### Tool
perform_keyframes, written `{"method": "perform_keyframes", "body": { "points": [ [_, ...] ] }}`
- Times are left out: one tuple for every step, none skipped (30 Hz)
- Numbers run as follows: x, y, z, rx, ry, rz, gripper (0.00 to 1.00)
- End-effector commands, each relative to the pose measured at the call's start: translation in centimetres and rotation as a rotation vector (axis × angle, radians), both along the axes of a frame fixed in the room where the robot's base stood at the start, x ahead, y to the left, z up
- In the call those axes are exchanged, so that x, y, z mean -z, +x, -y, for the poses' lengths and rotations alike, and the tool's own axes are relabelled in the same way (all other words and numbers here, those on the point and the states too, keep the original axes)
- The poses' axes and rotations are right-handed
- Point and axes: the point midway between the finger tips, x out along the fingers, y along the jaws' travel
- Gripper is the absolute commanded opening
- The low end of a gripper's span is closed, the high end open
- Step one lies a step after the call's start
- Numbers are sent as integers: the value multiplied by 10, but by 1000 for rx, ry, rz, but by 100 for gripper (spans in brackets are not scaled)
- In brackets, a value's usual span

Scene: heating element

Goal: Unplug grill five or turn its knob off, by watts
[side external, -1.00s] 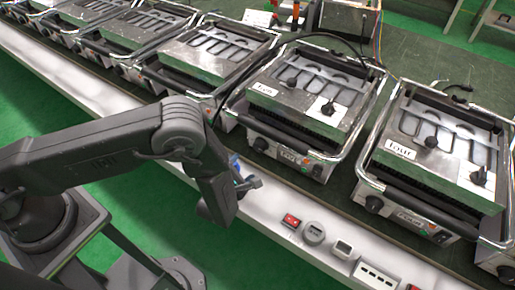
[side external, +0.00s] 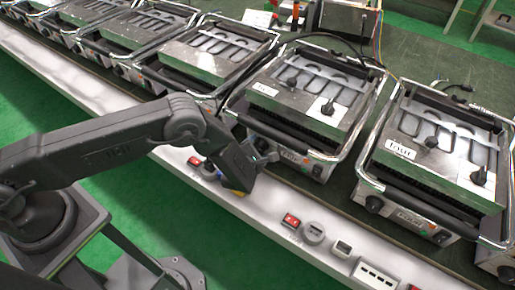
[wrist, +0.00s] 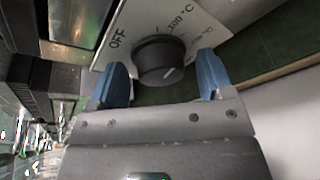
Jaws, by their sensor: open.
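The grill labelled five (side external: 340,85) stands mid-right in the side view, with two black knobs on its top plate and a control panel on its front. My gripper (side external: 264,158) is at the left end of that front panel, covering the knob there. In the wrist view a round black knob (wrist: 160,60) sits on a pale plate marked OFF and 100 °C. My gripper's blue fingers (wrist: 162,70) stand open on either side of it, with gaps. The knob has a short pale mark; its exact setting is unclear. No plug of this grill is clearly visible.
The grill labelled four (side external: 436,165) stands to the right, and more grills (side external: 207,50) line up to the left. A white ledge (side external: 262,203) in front carries a red switch (side external: 291,221), a round dial (side external: 314,232), a small meter (side external: 342,249) and a socket strip (side external: 380,275).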

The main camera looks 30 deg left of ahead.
Motion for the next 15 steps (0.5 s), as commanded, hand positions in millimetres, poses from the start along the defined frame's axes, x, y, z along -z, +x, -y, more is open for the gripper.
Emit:
{"method": "perform_keyframes", "body": {
  "points": [
    [0,0,0,0,0,0,74],
    [0,0,0,0,0,0,74],
    [0,0,0,0,0,0,70],
    [0,0,0,0,0,0,67],
    [0,0,0,0,0,0,64],
    [0,0,0,0,0,0,60],
    [0,0,0,0,0,0,57],
    [0,0,0,0,0,0,55],
    [0,0,0,0,-1,0,51],
    [0,0,0,0,0,0,48],
    [0,0,0,0,-1,0,45],
    [0,0,0,0,-1,0,41],
    [0,0,0,0,-1,0,38],
    [0,0,0,0,-1,0,35],
    [0,0,0,0,0,0,32]
  ]
}}
